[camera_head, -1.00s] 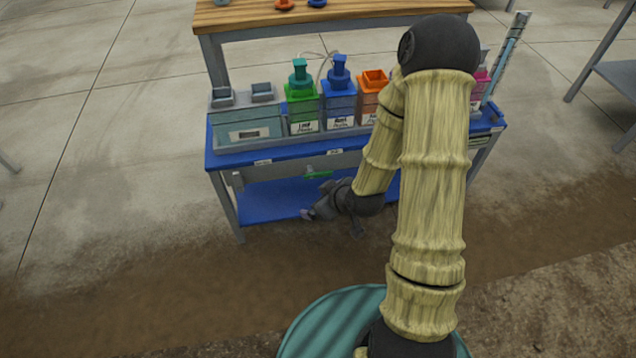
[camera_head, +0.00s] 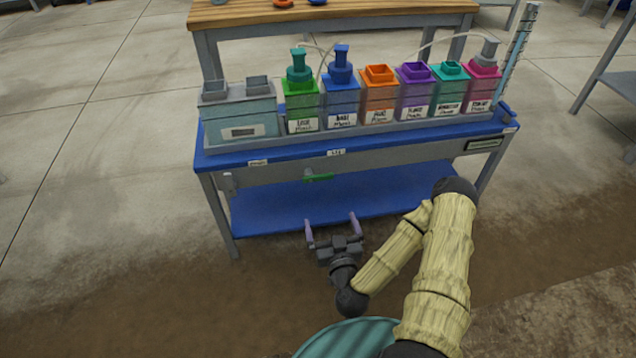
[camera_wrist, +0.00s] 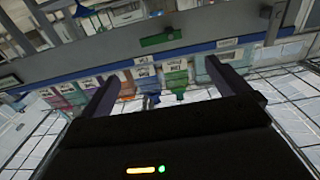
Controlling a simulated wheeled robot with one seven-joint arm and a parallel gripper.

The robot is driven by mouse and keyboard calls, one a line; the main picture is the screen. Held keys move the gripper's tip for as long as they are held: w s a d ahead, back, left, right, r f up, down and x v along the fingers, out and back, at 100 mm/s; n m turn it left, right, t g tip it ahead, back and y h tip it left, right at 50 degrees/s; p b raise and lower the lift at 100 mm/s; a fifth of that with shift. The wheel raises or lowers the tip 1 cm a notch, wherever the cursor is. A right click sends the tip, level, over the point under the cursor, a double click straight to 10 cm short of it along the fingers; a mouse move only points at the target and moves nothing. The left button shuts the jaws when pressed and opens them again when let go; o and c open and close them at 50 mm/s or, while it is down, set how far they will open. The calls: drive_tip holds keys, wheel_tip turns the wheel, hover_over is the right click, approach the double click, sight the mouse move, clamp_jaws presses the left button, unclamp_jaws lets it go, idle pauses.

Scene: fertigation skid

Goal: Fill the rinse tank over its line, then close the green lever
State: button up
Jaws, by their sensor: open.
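The green lever (camera_head: 319,177) lies level on the front rail of the blue bench, left of its middle. It also shows in the wrist view (camera_wrist: 163,39), beyond my fingertips. My gripper (camera_head: 331,225) is open and empty, in front of and below the lever, with its fingers pointing toward the bench. In the wrist view my gripper (camera_wrist: 163,70) shows its two fingers wide apart. A wide grey-teal tank (camera_head: 240,117) stands at the left end of the bench. I cannot read which vessel is the rinse tank, and no fill line is clear.
Several coloured vessels stand in a row, including an orange one (camera_head: 380,92). A tall graduated tube (camera_head: 516,55) leans at the right end. A grey handle (camera_head: 229,184) hangs at the rail's left. The blue lower shelf (camera_head: 270,208) is bare; floor in front is clear.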

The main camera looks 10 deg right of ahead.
sight(318, 178)
drive_tip(key=shift+w, duration=0.15)
drive_tip(key=w+b, duration=0.5)
drive_tip(key=w, duration=1.1)
drive_tip(key=shift+w+b, duration=0.25)
drive_tip(key=shift+b, duration=0.1)
drive_tip(key=shift+w, duration=0.3)
drive_tip(key=c, duration=1.2)
drive_tip(key=shift+r, duration=0.1)
drive_tip(key=shift+c, duration=0.2)
drive_tip(key=shift+w, duration=0.15)
